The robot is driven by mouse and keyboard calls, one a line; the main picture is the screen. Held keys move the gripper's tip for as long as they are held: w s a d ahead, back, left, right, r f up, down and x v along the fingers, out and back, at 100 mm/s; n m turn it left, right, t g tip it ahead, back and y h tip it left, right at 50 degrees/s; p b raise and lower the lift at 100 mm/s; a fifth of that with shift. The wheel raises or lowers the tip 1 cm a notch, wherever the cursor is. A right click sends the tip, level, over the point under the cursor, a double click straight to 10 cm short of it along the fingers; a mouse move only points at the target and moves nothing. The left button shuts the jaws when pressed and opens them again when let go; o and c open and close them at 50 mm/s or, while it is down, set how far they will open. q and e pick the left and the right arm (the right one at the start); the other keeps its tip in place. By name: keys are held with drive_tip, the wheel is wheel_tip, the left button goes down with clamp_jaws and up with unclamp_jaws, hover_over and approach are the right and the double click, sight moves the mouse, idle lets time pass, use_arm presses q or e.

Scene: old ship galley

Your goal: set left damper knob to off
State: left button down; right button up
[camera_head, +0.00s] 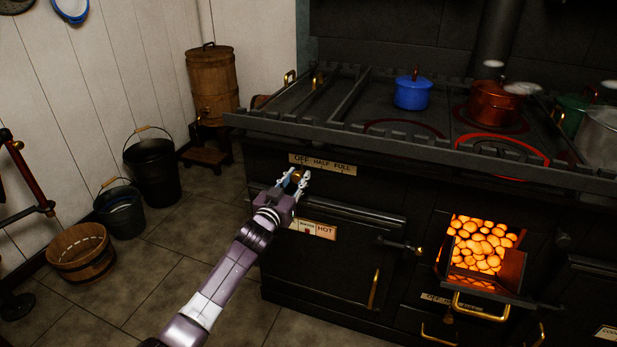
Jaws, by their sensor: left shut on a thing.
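The left damper knob (297,176) is a small brass-coloured knob on the black stove front, just below a plate (322,164) marked OFF, HALF, FULL. My left gripper (293,181) is at the knob, below the OFF end of the plate, with its fingers shut on it. The fingers hide much of the knob, so I cannot tell its exact setting. My right gripper is not in view.
A rail (340,213) and a HOT plate (318,230) are just below the gripper. An open firebox (481,243) glows at the right. A blue pot (412,92) and a copper pot (491,104) stand on the stovetop. Buckets (152,168) stand left; the floor between is clear.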

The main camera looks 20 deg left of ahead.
use_arm(q)
drive_tip(key=shift+a, duration=0.35)
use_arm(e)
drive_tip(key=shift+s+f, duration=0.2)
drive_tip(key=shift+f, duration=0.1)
use_arm(q)
drive_tip(key=c, duration=1.6)
unclamp_jaws()
drive_tip(key=shift+a, duration=0.15)
drive_tip(key=shift+s, duration=0.1)
drive_tip(key=shift+s+f, duration=0.1)
drive_tip(key=shift+s, duration=0.2)
drive_tip(key=s, duration=1.1)
drive_tip(key=shift+s+a, duration=0.15)
